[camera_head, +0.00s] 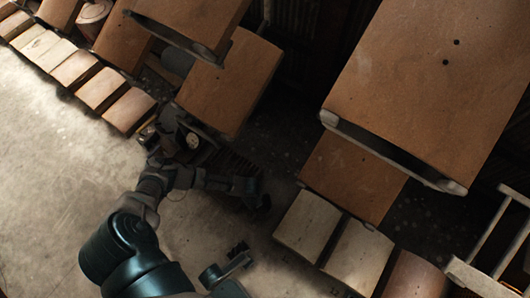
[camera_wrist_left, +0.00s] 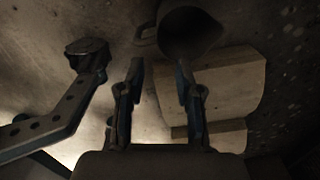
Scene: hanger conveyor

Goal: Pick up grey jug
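A dark grey jug (camera_wrist_left: 192,32) shows at the top of the left wrist view, with its looped handle (camera_wrist_left: 146,36) on its left side. My left gripper (camera_wrist_left: 160,75) is open, its two fingers apart and nothing held between them. The jug is beyond the fingertips, most of it in line with the right finger; the exact gap cannot be told. In the head view my left arm reaches up from the lower left and its dark end parts blend together. A grey rounded thing (camera_head: 178,60) shows there between brown boards; whether it is the jug is unclear.
Large brown boards (camera_head: 425,75) hang at the upper right and upper left (camera_head: 230,82). Pale blocks (camera_head: 308,224) line the lower right, and a pale frame (camera_head: 487,275) stands at the right edge. Bare floor (camera_head: 50,150) lies left. A pale board (camera_wrist_left: 225,80) is near the jug.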

